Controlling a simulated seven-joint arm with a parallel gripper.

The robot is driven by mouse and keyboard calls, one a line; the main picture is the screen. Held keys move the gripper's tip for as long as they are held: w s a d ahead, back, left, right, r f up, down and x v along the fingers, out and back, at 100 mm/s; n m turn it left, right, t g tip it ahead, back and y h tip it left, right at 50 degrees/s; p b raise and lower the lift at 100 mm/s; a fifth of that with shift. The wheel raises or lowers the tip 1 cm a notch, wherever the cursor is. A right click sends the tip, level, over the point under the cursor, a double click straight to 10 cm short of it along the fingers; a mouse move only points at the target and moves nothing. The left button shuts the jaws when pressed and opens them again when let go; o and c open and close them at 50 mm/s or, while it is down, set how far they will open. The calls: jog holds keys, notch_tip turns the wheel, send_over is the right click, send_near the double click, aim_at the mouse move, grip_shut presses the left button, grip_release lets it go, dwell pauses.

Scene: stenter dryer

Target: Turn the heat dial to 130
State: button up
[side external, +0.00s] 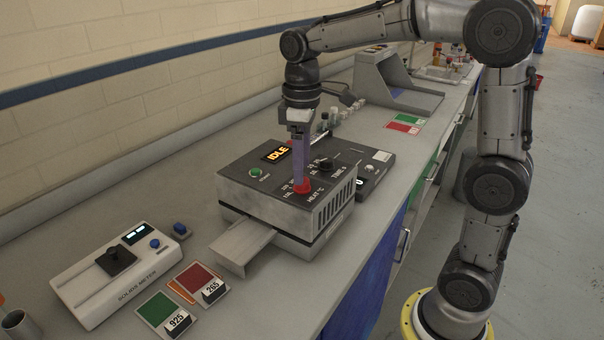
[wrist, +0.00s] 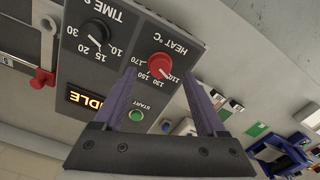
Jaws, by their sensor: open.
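The red heat dial (wrist: 160,65) sits on the dark top panel of the dryer (side external: 262,212), beside printed marks from 110 to 170. Its white pointer looks turned toward the 110 mark, though the small print is hard to read. My gripper (wrist: 158,76) is open, with its two purple fingers apart and the dial showing between their tips. In the side external view the gripper (side external: 301,182) points straight down at the dial (side external: 303,187), and the fingers partly hide it. I cannot tell whether either finger touches the dial.
The black time dial (wrist: 95,32) and the IDLE display (wrist: 87,99) are on the same panel. The green start button (wrist: 136,115) is close to the fingers. A solids meter (side external: 118,272) and coloured swatches (side external: 180,292) lie on the bench at left.

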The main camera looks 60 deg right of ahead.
jog(key=shift+f, duration=1.5)
grip_shut()
